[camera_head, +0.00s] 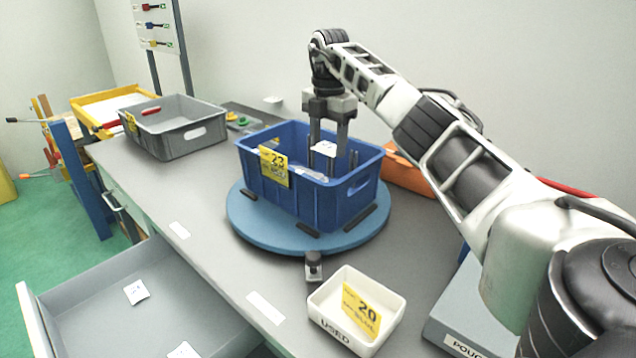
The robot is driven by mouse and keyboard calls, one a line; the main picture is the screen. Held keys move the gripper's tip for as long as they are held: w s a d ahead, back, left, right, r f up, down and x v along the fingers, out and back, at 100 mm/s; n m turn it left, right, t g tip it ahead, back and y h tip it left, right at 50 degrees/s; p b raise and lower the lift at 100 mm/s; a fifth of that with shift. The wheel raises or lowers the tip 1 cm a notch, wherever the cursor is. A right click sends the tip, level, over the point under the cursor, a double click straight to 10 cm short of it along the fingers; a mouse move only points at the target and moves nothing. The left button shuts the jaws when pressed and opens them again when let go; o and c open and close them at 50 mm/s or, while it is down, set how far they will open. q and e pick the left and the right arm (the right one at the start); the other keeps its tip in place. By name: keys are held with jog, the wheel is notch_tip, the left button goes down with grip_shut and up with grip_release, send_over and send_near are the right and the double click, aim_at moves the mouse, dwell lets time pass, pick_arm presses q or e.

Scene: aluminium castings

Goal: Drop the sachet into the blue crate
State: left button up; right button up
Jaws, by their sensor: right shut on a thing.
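The blue crate (340,204) stands on a round blue turntable (255,228) on the grey bench, with a yellow label marked 23 on its side. My right gripper (327,160) points down into the crate's opening, its fingers below the rim level at the back. It is shut on a small white sachet (323,148), which shows between the fingers inside the crate's outline. Whether the sachet touches the crate floor I cannot tell. Some pale, clear items lie inside the crate, partly hidden by its front wall. My left gripper is not in view.
A grey crate (178,149) stands at the back left. A white bin marked USED (335,337) and a small dark-topped object (313,266) sit in front of the turntable. An orange container (405,177) is behind at right. An open drawer (90,300) juts out at lower left.

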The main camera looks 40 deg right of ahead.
notch_tip(320, 180, down, 10)
jog(key=shift+r+p, duration=0.1)
jog(key=shift+p, duration=0.2)
jog(key=shift+f, duration=0.2)
jog(key=shift+f, duration=0.4)
jog(key=o, duration=0.9)
jog(key=shift+o, duration=0.2)
notch_tip(320, 180, up, 13)
jog(key=shift+r+b, duration=0.1)
jog(key=shift+b, duration=0.25)
